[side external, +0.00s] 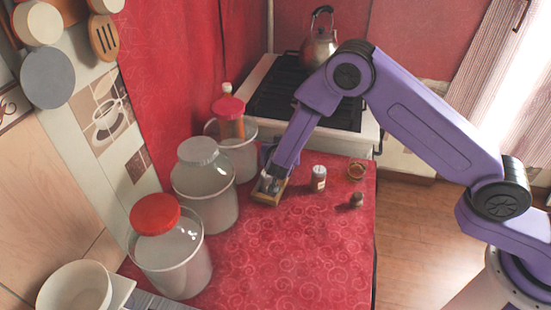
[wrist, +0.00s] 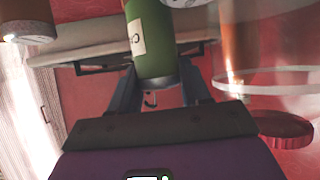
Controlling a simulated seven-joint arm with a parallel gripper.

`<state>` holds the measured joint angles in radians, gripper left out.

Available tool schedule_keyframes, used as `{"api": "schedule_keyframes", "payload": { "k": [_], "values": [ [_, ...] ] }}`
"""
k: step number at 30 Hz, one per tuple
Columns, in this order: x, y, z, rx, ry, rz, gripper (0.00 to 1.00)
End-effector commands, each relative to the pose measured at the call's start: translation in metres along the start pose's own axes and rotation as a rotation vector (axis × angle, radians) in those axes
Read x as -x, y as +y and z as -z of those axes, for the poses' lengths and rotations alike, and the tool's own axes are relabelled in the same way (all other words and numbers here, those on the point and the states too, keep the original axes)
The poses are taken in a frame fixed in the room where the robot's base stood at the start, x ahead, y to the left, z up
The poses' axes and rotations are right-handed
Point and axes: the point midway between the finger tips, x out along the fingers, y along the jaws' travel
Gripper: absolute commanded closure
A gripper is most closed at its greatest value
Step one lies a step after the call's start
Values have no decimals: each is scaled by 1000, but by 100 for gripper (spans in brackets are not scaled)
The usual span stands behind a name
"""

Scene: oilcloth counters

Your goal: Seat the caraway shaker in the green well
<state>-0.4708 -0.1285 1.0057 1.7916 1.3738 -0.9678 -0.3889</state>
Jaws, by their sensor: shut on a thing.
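My gripper (side external: 268,178) points down over a small wooden rack (side external: 268,200) on the red counter. In the wrist view my gripper (wrist: 160,92) is shut on a green shaker (wrist: 152,40) with a grey cap and a pale label that begins "Ca". The wrist picture is upside down, so the shaker stands cap up between the fingers. Its lower end is out of that frame. In the side view the fingers and arm mostly hide it, and I cannot tell whether it touches the rack. The green well cannot be made out.
A white-capped spice jar (side external: 318,178), a small dark jar (side external: 356,200) and a round ring-like item (side external: 356,169) stand right of the rack. Large glass canisters (side external: 203,195) stand close on the left. The stove (side external: 300,100) is behind. The front counter (side external: 290,265) is clear.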

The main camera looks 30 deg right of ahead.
Motion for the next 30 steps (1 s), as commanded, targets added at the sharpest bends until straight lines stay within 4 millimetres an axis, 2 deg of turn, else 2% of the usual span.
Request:
{"api": "schedule_keyframes", "payload": {
  "k": [3,11,18,30],
  "values": [
    [-12,-7,-7,-2,0,-1,84],
    [-24,-15,-15,-1,0,-1,84],
    [-36,-15,-39,1,0,-1,84],
    [-38,-15,-43,-1,1,0,84]
  ]
}}
